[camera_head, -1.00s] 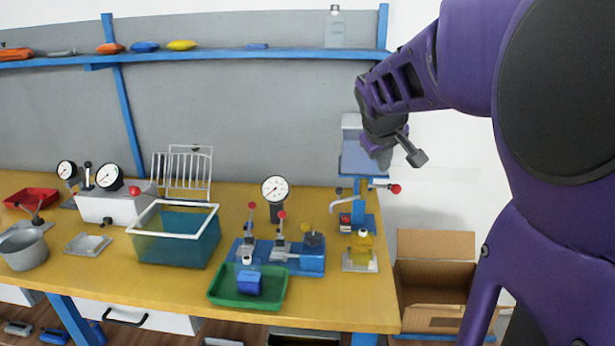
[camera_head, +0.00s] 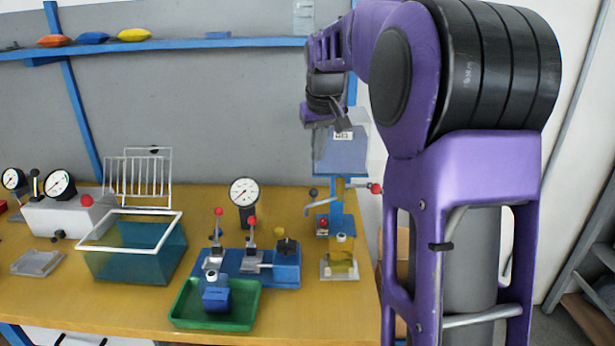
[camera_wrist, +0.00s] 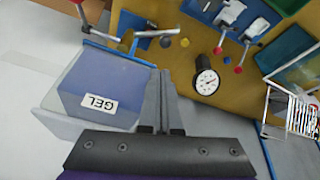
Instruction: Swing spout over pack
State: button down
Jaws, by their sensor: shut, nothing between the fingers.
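The gel dispenser is a blue, boxy hopper (camera_head: 340,155) on a post at the bench's right end. Its white GEL label (camera_wrist: 97,103) shows in the wrist view. A grey bent spout (camera_head: 318,203) sticks out to the left of the post, and a red-knobbed lever (camera_head: 374,188) to the right. A yellow pack (camera_head: 341,260) stands on a small plate below, in front of the post. The spout's end is left of the pack, not above it. My gripper (camera_wrist: 163,88) is shut and empty, high beside the hopper; its fingertips are unclear in the head view.
A blue clamp fixture (camera_head: 250,268) and green tray (camera_head: 178,313) stand left of the dispenser. A pressure gauge (camera_head: 244,192) rises behind the fixture. A teal bin (camera_head: 135,262) is further left. The blue shelf (camera_head: 180,46) runs above the bench.

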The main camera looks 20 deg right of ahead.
aim_at(315, 189)
jog(key=b+x, duration=0.1)
jog(key=x, duration=0.9)
jog(key=shift+w+a+y+b, duration=0.25)
jog(key=shift+a+y+b, duration=0.05)
jog(key=shift+b, duration=0.1)
jog(key=shift+s+n+y+p, duration=0.3)
jog(key=shift+s+n+p, duration=0.15)
jog(key=shift+n, duration=0.25)
jog(key=shift+s+d+r+n+y+p, duration=0.15)
jog(key=shift+s+n+y+p, duration=0.15)
jog(key=shift+s+n, duration=0.35)
jog(key=s+d+n+p, duration=0.1)
jog(key=n, duration=0.1)
jog(key=s+d+n+g+y+p, duration=0.1)
jog(key=s+n, duration=0.1)
jog(key=n, duration=0.1)
jog(key=s+d+n+y+p, duration=0.1)
jog(key=n, duration=0.2)
jog(key=shift+s+d+g, duration=0.1)
jog(key=shift+s+g, duration=0.2)
jog(key=shift+g, duration=0.1)
jog(key=shift+d, duration=0.1)
